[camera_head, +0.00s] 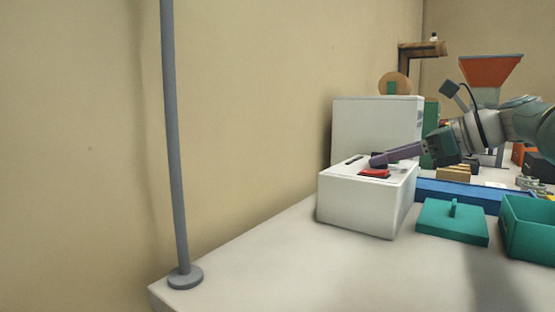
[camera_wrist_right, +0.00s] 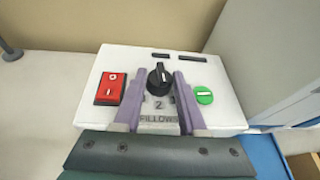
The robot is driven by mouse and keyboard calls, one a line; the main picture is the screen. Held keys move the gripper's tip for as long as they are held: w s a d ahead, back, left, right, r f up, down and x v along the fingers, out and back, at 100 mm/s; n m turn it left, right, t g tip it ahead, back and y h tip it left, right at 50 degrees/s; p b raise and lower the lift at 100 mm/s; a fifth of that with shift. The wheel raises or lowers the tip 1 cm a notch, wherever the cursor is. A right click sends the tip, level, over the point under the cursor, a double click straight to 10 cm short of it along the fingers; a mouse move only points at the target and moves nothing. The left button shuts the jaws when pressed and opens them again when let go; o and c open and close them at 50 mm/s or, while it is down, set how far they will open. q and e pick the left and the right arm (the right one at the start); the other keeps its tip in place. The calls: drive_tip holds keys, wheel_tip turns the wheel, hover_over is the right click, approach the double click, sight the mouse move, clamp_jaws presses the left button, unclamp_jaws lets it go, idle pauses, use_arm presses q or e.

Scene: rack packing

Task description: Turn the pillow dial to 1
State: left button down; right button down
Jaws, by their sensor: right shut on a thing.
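The white control box (camera_head: 355,210) stands on the table near the wall; its top panel (camera_wrist_right: 120,65) fills the right wrist view. The black pillow dial (camera_wrist_right: 160,77) sits in the middle of the panel, above a "2" mark and the label PILLOWS (camera_wrist_right: 158,119). A white line shows on the dial's knob. Marks either side of the "2" are partly hidden by the fingers. My right gripper (camera_wrist_right: 160,80) is shut on the dial, with one purple finger at each side; in the head view its fingertips (camera_head: 376,160) are over the box top. My left gripper is out of view.
A red rocker switch (camera_wrist_right: 110,88) is left of the dial and a green button (camera_wrist_right: 203,93) right of it. A white cabinet (camera_head: 372,125) stands behind. A teal lid (camera_head: 452,228) and teal bin (camera_head: 530,222) are to the right. A grey pole (camera_head: 175,150) stands at left.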

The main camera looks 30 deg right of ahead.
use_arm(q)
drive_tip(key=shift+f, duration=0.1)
use_arm(e)
drive_tip(key=shift+f, duration=0.2)
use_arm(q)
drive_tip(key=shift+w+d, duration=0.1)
use_arm(e)
drive_tip(key=shift+c, duration=2.4)
unclamp_jaws()
drive_tip(key=shift+w+r, duration=0.1)
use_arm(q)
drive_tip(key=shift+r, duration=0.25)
use_arm(e)
drive_tip(key=shift+s+d+r, duration=0.1)
drive_tip(key=shift+s+r, duration=0.1)
use_arm(q)
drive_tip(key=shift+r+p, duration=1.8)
drive_tip(key=shift+p, duration=0.25)
use_arm(e)
drive_tip(key=v, duration=0.9)
drive_tip(key=shift+s+d, duration=0.15)
drive_tip(key=shift+s, duration=0.1)
